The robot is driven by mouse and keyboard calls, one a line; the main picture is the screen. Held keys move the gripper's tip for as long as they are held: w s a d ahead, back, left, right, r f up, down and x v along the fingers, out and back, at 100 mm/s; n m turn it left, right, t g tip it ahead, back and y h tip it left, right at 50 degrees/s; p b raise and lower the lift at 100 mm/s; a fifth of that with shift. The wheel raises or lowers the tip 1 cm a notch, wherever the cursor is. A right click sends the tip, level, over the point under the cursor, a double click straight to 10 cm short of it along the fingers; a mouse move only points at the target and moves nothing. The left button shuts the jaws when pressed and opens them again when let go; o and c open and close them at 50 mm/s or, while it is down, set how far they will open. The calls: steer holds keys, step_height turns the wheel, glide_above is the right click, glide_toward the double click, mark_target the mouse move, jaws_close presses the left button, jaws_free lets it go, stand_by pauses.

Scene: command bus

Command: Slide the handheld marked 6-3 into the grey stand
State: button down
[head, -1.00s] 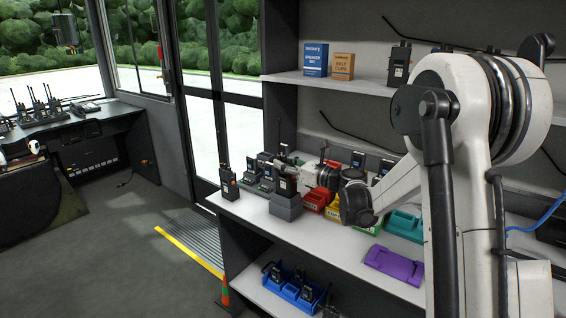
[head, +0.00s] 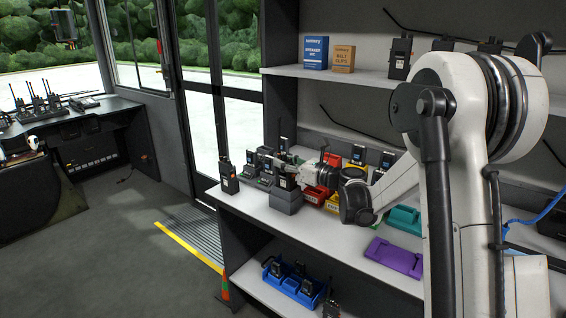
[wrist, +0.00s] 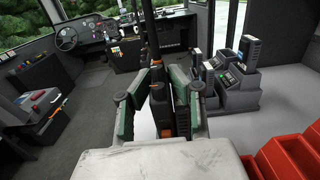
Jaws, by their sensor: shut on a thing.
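My gripper (head: 284,164) is shut on a dark handheld (head: 283,181), gripping its upper part. In the head view the handheld is upright over the grey stand (head: 288,203), near the counter's front edge. Its lower end is hidden at the stand's top and looks to be inside it; I cannot tell how deep. In the wrist view the handheld (wrist: 165,98), with orange strips, is between my green-padded fingers (wrist: 160,112). The stand's slot is hidden there. The 6-3 mark is not legible.
Another handheld (head: 229,180) stands on the counter to the left. Chargers (wrist: 232,92) stand close to my gripper's right in the wrist view. Red bins (head: 315,195), a teal tray (head: 404,220) and a purple tray (head: 393,257) lie to the right.

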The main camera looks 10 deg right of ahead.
steer(key=shift+f, duration=0.15)
steer(key=c, duration=1.5)
jaws_free()
steer(key=shift+c, duration=0.2)
steer(key=v, duration=1.2)
